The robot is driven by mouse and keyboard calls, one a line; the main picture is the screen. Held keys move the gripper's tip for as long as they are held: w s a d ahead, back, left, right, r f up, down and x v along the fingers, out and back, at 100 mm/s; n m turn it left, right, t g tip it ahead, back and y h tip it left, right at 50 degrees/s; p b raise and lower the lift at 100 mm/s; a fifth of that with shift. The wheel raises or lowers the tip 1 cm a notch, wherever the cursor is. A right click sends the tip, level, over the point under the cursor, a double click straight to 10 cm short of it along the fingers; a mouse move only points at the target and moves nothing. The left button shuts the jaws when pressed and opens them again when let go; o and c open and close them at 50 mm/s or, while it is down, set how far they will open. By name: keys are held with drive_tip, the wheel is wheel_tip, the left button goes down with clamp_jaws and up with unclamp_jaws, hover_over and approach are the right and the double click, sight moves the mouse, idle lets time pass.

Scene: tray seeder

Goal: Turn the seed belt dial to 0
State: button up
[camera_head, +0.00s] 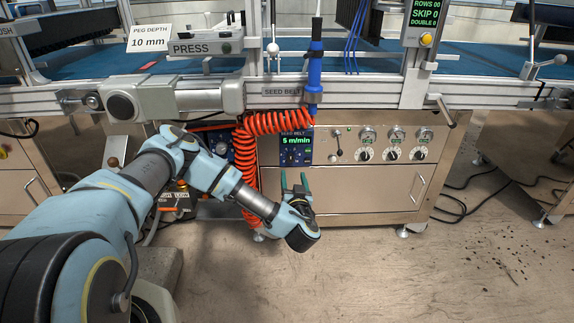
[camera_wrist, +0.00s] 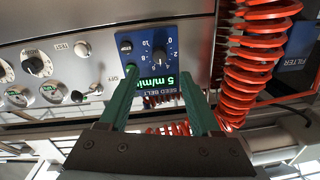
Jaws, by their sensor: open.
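The blue seed belt panel (camera_head: 304,133) is on the steel cabinet front, with a green display (camera_head: 296,142) reading 5 m/min. In the wrist view the panel (camera_wrist: 171,36) appears upside down, with its display (camera_wrist: 157,83) lit. The small dark dial (camera_wrist: 157,51) has a printed scale around it that includes 0, 2, 8 and 10. Its exact pointer direction is too small to tell. My gripper (camera_head: 294,175) is open and empty, with its green fingers pointing up below the panel. In the wrist view the fingertips (camera_wrist: 158,66) flank the display, apart from the dial.
An orange coiled hose (camera_head: 245,165) hangs close on the left of the panel. Gauges and knobs (camera_head: 393,154) and a toggle lever (camera_head: 338,140) are to its right. A blue tool (camera_head: 315,75) hangs above.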

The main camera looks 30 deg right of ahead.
sight(291, 160)
drive_tip(key=b+x, duration=0.1)
drive_tip(key=x, duration=0.7)
drive_tip(key=shift+w+d, duration=0.1)
drive_tip(key=shift+w, duration=0.15)
drive_tip(key=shift+c, duration=0.4)
clamp_jaws()
